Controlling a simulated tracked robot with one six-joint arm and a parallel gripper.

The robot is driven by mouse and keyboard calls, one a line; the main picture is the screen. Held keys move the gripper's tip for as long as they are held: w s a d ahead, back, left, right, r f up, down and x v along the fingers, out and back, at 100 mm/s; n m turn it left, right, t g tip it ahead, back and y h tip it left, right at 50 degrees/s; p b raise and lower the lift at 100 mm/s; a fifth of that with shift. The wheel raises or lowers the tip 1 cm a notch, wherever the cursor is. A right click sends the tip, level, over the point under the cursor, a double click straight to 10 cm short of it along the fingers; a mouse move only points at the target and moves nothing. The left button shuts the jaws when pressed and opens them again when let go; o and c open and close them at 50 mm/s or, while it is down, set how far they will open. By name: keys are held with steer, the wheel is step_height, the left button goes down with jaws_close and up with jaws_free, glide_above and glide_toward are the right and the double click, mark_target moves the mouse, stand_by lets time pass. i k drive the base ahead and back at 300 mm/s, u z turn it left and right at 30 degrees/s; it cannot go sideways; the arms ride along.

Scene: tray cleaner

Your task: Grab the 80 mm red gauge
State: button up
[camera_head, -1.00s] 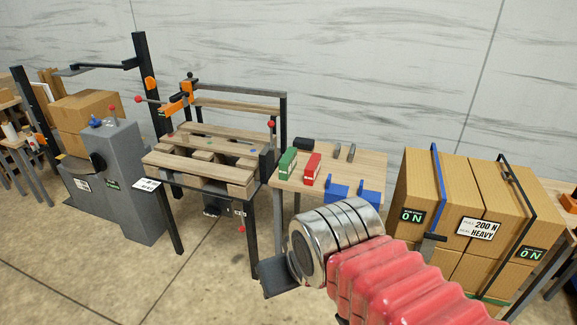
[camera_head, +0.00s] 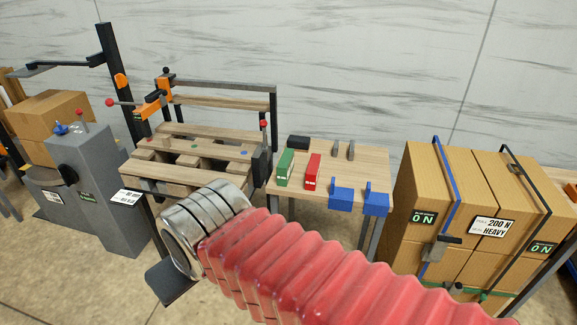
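A red block (camera_head: 312,173), which looks like the red gauge, stands on the small wooden table right of the pallet station. Its label is too small to read for a size. A similar green block (camera_head: 285,168) stands just left of it. My arm, with a red ribbed sleeve and metal rings, crosses the lower foreground. At its end, a dark flat part of my gripper (camera_head: 173,283) shows low at left, well apart from the red block. The fingers are mostly hidden, so I cannot see whether they are open or shut.
Two blue holders (camera_head: 341,196) sit at the table's (camera_head: 262,188) front right. A black piece (camera_head: 298,142) and two grey pieces lie behind the blocks. A wooden pallet (camera_head: 160,178) on a black-framed station stands left. Strapped cartons (camera_head: 480,205) stand right.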

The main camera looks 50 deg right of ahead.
mark_target(312, 174)
steer(key=z, duration=0.25)
steer(key=i, duration=1.2)
steer(key=z, duration=0.6)
